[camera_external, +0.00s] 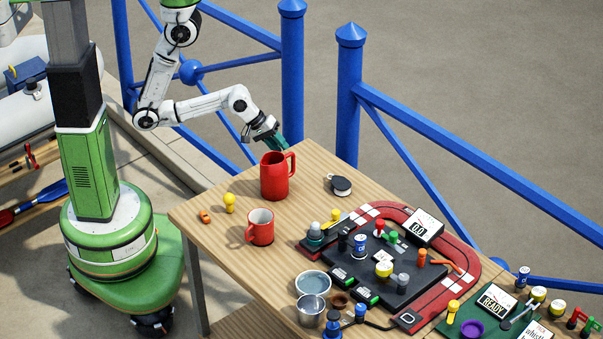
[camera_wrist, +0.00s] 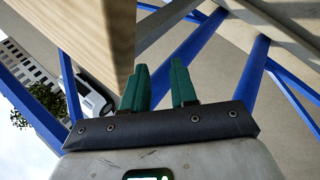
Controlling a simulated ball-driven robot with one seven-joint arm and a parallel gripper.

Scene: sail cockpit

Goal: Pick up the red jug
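The red jug (camera_external: 274,180) stands upright on the wooden table near its far left edge, with its handle at its upper right. My gripper (camera_external: 277,143) is just beyond the jug in the external view, near its rim and handle; whether it touches cannot be told. In the wrist view my gripper (camera_wrist: 160,72) shows two green fingers apart with nothing between them, so it is open and empty. The jug is not seen in the wrist view.
A smaller red mug (camera_external: 261,228) stands in front of the jug. A yellow knob-shaped piece (camera_external: 229,203) is to the left, a black-and-white round item (camera_external: 340,186) to the right. A red-and-black board (camera_external: 390,268) crowds the right side. Blue railing (camera_external: 348,100) stands behind the table (camera_external: 204,218).

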